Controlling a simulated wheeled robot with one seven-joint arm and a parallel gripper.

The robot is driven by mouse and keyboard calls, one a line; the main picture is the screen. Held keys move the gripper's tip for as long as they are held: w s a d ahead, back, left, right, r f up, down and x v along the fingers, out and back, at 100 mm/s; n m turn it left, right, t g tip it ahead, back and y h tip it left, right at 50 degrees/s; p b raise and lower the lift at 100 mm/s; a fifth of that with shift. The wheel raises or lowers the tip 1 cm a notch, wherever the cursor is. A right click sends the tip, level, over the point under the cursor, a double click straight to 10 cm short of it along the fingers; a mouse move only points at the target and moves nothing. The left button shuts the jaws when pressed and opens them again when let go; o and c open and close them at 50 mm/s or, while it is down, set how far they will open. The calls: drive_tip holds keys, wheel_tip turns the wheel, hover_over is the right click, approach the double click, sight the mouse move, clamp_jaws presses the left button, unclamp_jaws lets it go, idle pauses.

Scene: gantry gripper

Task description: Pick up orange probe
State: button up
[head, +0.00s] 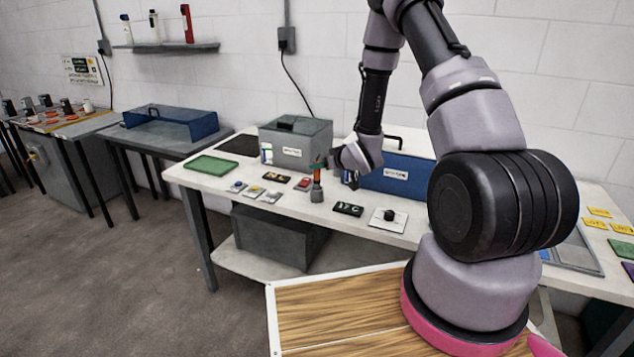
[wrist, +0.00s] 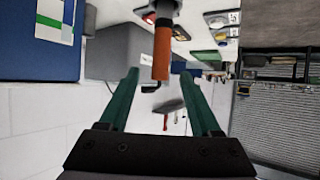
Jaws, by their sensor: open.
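The orange probe (head: 316,178) stands upright in a small grey holder (head: 316,195) on the white workbench, in front of the grey box. In the wrist view the orange probe (wrist: 162,52) shows at the top middle, with its free end in line with the gap between my green fingertips. My gripper (head: 326,164) is beside the probe's upper part in the head view. In the wrist view my gripper (wrist: 160,73) is open, one finger on each side of the probe's end.
A grey box (head: 300,145) and a blue box (head: 395,178) stand behind the probe. Small switch blocks (head: 272,177), a green tray (head: 211,166) and a white plate with a black knob (head: 389,217) lie around it. The bench front has some free room.

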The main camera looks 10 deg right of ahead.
sight(316, 172)
drive_tip(key=x, duration=0.4)
drive_tip(key=shift+w+f, duration=0.15)
drive_tip(key=shift+f, duration=0.05)
drive_tip(key=shift+a, duration=0.1)
clamp_jaws()
idle(1.1)
